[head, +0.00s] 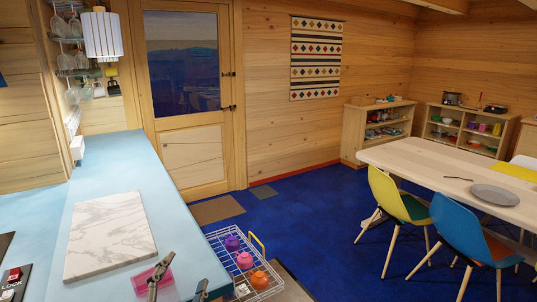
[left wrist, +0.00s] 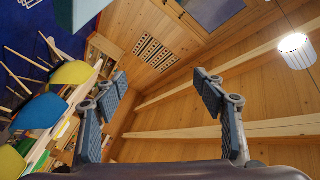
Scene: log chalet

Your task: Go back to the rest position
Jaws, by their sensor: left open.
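My left gripper (head: 182,272) shows at the bottom of the head view, over the front end of the light blue counter (head: 110,170). Its two fingers are spread and nothing is between them. In the left wrist view, the open fingers (left wrist: 158,76) point toward the wooden wall and ceiling beams, with empty space between them. A pink see-through item (head: 142,283) is on the counter just left of the gripper, partly hidden by a finger. I cannot tell from here whether they touch. My right gripper is not in view.
A white marble board (head: 108,235) lies on the counter. A wire rack (head: 222,240) with purple, pink and orange cups stands right of the gripper. A table (head: 440,165) with yellow and blue chairs stands at right. The blue floor (head: 310,215) between is clear.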

